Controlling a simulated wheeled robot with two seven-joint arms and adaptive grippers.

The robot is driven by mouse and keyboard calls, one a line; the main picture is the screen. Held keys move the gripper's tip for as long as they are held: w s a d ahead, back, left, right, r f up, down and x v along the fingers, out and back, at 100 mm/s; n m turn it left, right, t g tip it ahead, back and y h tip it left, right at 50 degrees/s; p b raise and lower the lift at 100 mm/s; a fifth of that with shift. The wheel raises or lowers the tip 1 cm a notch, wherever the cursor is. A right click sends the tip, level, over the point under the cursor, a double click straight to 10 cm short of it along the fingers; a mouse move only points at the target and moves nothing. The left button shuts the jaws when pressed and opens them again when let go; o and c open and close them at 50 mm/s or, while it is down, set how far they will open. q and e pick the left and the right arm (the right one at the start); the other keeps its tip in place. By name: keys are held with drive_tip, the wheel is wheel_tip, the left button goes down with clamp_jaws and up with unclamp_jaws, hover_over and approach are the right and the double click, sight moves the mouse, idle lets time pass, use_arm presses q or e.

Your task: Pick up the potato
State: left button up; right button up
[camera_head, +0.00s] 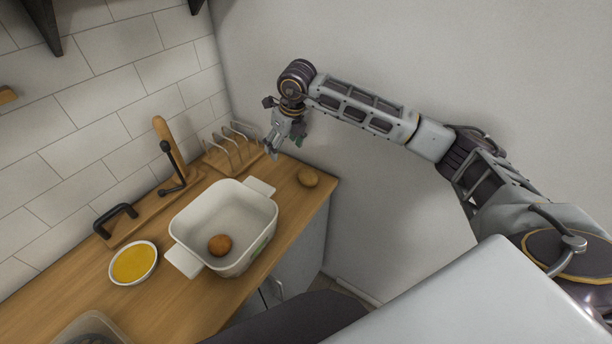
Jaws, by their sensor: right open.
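A yellowish-brown, oval potato (307,177) lies on the wooden counter near its right end, beside the wall. A rounder, darker brown item (219,245) that may also be a potato lies inside a white casserole dish (187,263). My right gripper (281,147) is open, pointing down above the far right end of the counter. It is up and to the left of the potato on the counter, apart from it, with nothing seen between its fingers. My left gripper is out of view.
A wooden rack with metal loops (231,150) stands close behind my right gripper. A bowl of yellow content (134,263) sits left of the dish. A wooden board with a black handle (117,218) lies along the tiled wall. The right wall is close.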

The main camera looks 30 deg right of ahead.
sight(307, 173)
drive_tip(key=s+d+m+g+h, duration=0.1)
drive_tip(key=s+d+m+h, duration=0.1)
drive_tip(key=d, duration=0.3)
drive_tip(key=shift+s+d+f+m+g+h, duration=0.15)
drive_tip(key=shift+s+f+m+g+h, duration=0.2)
drive_tip(key=shift+s, duration=0.3)
drive_tip(key=shift+r, duration=0.1)
drive_tip(key=shift+w+d+f+p, duration=0.15)
drive_tip(key=shift+f+p, duration=0.1)
drive_tip(key=shift+f, duration=1.15)
drive_tip(key=shift+w+d+f+p, duration=0.15)
drive_tip(key=shift+d+f+p, duration=0.05)
drive_tip(key=shift+f, duration=1.25)
drive_tip(key=shift+w+d+f+p, duration=0.15)
drive_tip(key=shift+f+p, duration=0.1)
drive_tip(key=shift+f, duration=1.15)
drive_tip(key=shift+f, duration=0.1)
drive_tip(key=shift+w+d+f+p, duration=0.15)
drive_tip(key=shift+f+p, duration=0.25)
drive_tip(key=shift+f, duration=0.5)
drive_tip(key=shift+w+f+p, duration=0.1)
drive_tip(key=shift+f+p, duration=0.3)
drive_tip(key=shift+f, duration=0.5)
drive_tip(key=shift+w+d+f, duration=0.1)
drive_tip(key=shift+f, duration=0.55)
